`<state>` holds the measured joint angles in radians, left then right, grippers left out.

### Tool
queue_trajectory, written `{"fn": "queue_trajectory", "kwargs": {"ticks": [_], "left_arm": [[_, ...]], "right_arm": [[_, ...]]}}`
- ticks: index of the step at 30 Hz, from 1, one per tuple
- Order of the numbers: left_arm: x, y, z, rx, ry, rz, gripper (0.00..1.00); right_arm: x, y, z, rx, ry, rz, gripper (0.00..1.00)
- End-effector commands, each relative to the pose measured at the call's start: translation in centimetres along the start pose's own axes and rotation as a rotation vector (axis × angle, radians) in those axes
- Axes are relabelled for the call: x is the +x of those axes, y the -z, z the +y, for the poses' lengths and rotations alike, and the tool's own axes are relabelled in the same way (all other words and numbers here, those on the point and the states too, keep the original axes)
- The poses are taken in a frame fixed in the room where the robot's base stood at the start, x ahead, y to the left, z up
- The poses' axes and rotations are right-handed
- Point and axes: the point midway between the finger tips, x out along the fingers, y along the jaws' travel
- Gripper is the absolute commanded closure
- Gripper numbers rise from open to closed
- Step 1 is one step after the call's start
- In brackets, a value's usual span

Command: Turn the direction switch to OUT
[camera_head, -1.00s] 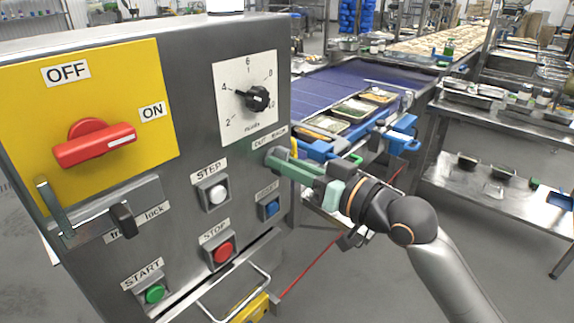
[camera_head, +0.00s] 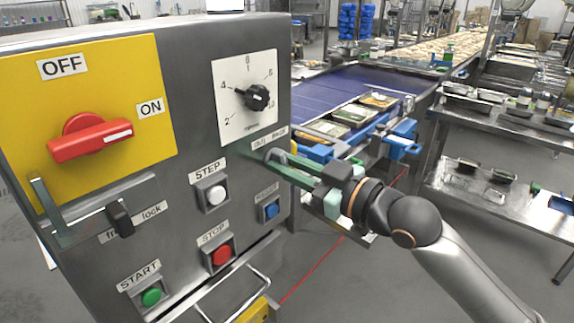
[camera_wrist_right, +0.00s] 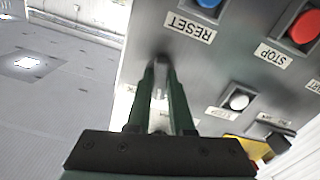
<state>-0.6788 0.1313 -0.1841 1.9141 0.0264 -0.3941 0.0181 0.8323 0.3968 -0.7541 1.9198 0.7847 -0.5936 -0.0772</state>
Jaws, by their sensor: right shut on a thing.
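The direction switch (camera_head: 276,156) is a small grey knob on the right part of the metal control panel (camera_head: 180,180). It sits just under a label (camera_head: 271,137) whose words are hard to read. My right gripper (camera_head: 283,164) reaches in from the right with its green fingers closed on the knob. In the right wrist view, the fingers (camera_wrist_right: 162,75) lie on both sides of the grey knob (camera_wrist_right: 162,61). The fingers hide much of the switch, so I cannot tell its exact setting. My left gripper is not in view.
Close to the switch are a black dial (camera_head: 256,98), a blue RESET button (camera_head: 270,209) and a white STEP button (camera_head: 216,195). The red STOP button (camera_head: 221,255) sits lower. A blue conveyor (camera_head: 330,90) with food trays runs behind my right arm.

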Motion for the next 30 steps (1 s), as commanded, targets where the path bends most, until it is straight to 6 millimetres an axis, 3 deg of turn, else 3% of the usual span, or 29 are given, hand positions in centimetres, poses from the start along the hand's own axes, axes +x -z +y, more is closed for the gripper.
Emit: {"fn": "queue_trajectory", "kwargs": {"ticks": [6, 21, 22, 30], "left_arm": [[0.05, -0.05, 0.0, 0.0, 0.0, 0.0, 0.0], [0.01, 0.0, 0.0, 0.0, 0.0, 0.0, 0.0], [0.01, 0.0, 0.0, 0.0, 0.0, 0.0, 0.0], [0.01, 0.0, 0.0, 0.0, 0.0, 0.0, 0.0]], "right_arm": [[-0.02, -0.02, 0.03, -0.253, 0.0, -0.002, 1.0], [0.0, -0.03, 0.0, -0.362, 0.0, -0.001, 1.0], [0.0, -0.03, 0.0, -0.362, 0.0, -0.001, 0.78], [0.0, -0.01, -0.01, -0.361, 0.0, 0.0, 0.47]]}}
